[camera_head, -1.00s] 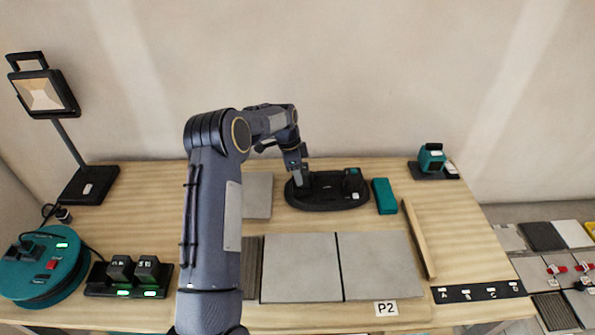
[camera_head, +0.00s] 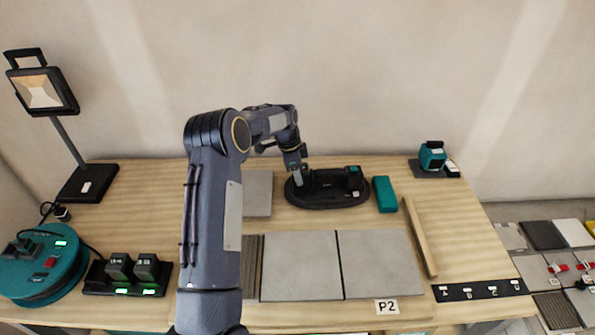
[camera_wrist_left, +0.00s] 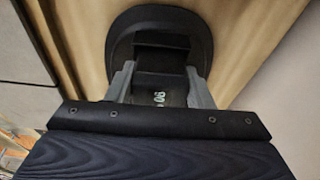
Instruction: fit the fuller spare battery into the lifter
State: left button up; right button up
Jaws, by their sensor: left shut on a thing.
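The lifter (camera_head: 330,200) is a black oval-based device near the back middle of the table. My left gripper (camera_head: 300,181) is at its left end. In the left wrist view, my left gripper (camera_wrist_left: 161,92) is shut on a dark battery-like block (camera_wrist_left: 160,99) with pale digits that look like "08". The block is over or in the lifter's oval base (camera_wrist_left: 203,40); I cannot tell how deep it sits. Two dark spare batteries, a left one (camera_head: 120,266) and a right one (camera_head: 147,267), stand in the charger (camera_head: 97,280) at the front left, lit green. Their readings are too small to read surely.
A teal box (camera_head: 385,194) lies just right of the lifter. Large grey tiles (camera_head: 300,265) lie in front, with a wooden strip (camera_head: 420,236) to their right. A work lamp (camera_head: 88,184) and a teal cable reel (camera_head: 45,275) are at the left.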

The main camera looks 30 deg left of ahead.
pick_arm(q)
jog(key=shift+f+b, duration=0.35)
jog(key=shift+f, duration=0.1)
dwell(0.3)
jog(key=o, duration=1.1)
